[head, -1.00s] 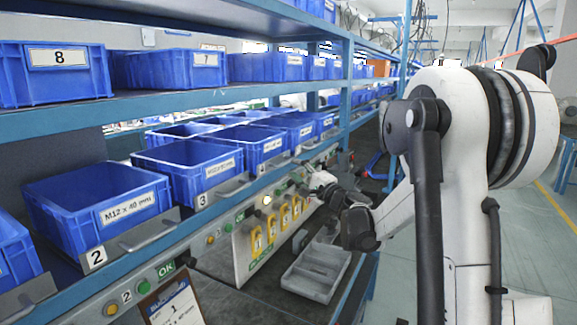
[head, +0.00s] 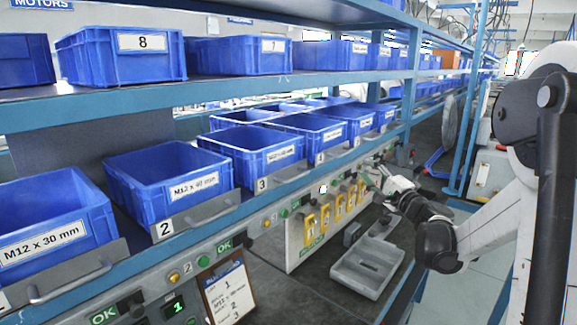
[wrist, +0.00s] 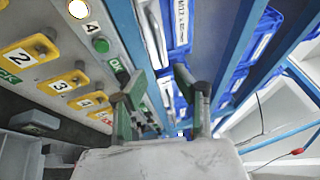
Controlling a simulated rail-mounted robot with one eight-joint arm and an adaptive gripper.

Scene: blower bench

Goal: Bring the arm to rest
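My arm (head: 500,215) reaches in from the right in the head view, bent at the elbow, along the front of the bench. My gripper (head: 384,172) is small there, close in front of the bench's control panel. In the wrist view my gripper (wrist: 155,90) has its two fingers apart with nothing between them. It points up along the panel and the shelf edge with blue bins (wrist: 178,25). I cannot tell from these views whether it touches anything.
Blue bins (head: 168,178) line the sloped shelf, and more stand on the upper shelf (head: 200,85). A grey tray (head: 368,266) and a clipboard (head: 228,288) are on the bench below. Yellow numbered holders (head: 325,218) are on the panel. Open floor (head: 480,270) shows at right.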

